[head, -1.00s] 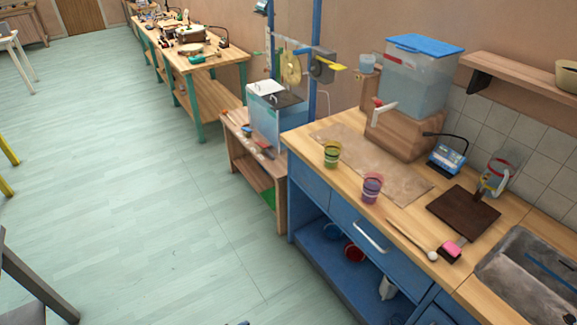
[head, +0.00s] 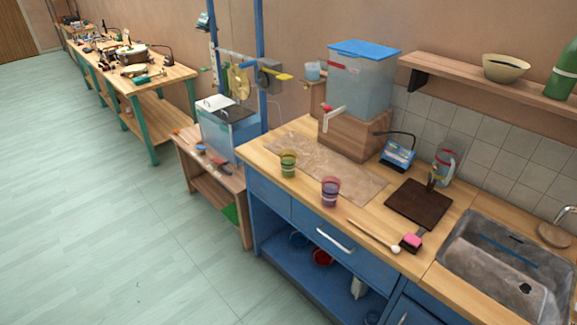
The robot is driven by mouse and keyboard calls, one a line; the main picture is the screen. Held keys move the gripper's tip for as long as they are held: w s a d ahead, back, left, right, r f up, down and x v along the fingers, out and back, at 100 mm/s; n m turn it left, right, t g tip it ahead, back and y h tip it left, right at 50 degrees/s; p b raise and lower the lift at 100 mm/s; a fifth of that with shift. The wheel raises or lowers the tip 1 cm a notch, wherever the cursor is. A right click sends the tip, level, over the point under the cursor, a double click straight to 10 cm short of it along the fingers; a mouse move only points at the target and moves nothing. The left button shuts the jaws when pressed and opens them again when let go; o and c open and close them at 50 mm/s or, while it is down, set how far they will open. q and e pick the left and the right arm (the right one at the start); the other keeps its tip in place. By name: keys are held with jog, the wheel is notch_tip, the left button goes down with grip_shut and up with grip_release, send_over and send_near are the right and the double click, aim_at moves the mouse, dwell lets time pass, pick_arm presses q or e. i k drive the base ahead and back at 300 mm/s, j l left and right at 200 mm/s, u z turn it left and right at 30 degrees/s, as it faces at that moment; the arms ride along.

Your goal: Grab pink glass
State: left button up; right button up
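A pinkish-purple glass (head: 330,191) stands upright on the wooden counter (head: 288,214), near its front edge and at the front of a brownish mat (head: 345,172). A yellow-green glass (head: 288,163) stands upright to its left, also near the front edge. Neither of my grippers shows in the head view.
A water tank with a blue lid (head: 362,80) stands on a wooden block behind the mat. Open floor (head: 110,235) is at the left.

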aim_at(331, 185)
jog(key=i+j+z, duration=0.15)
jog(key=z, duration=0.35)
jog(key=i+j+z, duration=0.1)
jog(key=j+z, duration=0.35)
jog(key=i+j+z, duration=0.2)
jog(key=j, duration=0.3)
jog(key=j+z, duration=0.2)
jog(key=j, duration=0.25)
jog(key=i+j, duration=0.1)
jog(key=j, duration=0.9)
jog(key=i+j+z, duration=0.1)
jog(key=j, duration=0.9)
jog(key=i+j+z, duration=0.1)
jog(key=j, duration=0.95)
